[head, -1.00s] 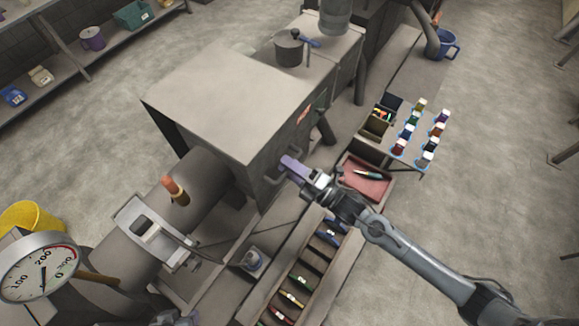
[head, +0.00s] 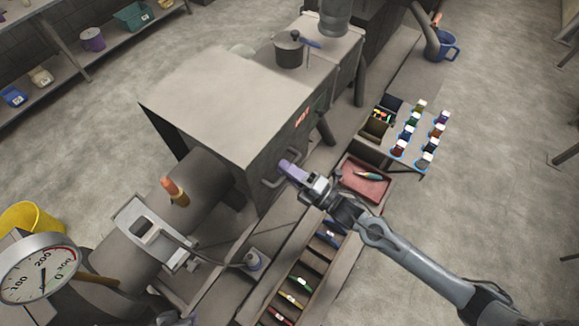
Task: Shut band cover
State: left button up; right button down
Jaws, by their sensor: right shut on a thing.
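The cover appears to be the large grey box-like hood (head: 215,105) over the machine in the middle of the head view. Its right side carries a red label (head: 302,117) and a bent bar handle (head: 268,182). My right gripper (head: 289,168), with purple fingers, comes in from the lower right and is shut on the handle's right end. The fingers hide that part of the handle. A thick grey tube (head: 208,190) runs out from under the hood toward the lower left. My left gripper is not in view.
A pot (head: 290,48) stands behind the hood. A pressure gauge (head: 38,272) and yellow bucket (head: 30,218) are at lower left. A light grey bracket (head: 152,232) sits by the tube. A red-lined tray (head: 368,183) and several small bottles (head: 420,130) are at right. Open floor lies farther right.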

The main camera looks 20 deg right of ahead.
jog(key=s+a+p, duration=0.1)
jog(key=s+a, duration=0.7)
jog(key=a, duration=0.4)
jog(key=s+a+p, duration=0.2)
jog(key=s+a, duration=0.6)
jog(key=a, duration=0.4)
jog(key=shift+s+a+r, duration=0.15)
jog(key=shift+s+a, duration=0.15)
jog(key=shift+a, duration=0.05)
jog(key=c, duration=1.4)
grip_release()
jog(key=shift+o, duration=1.2)
jog(key=shift+s+a, duration=0.1)
jog(key=shift+a, duration=0.05)
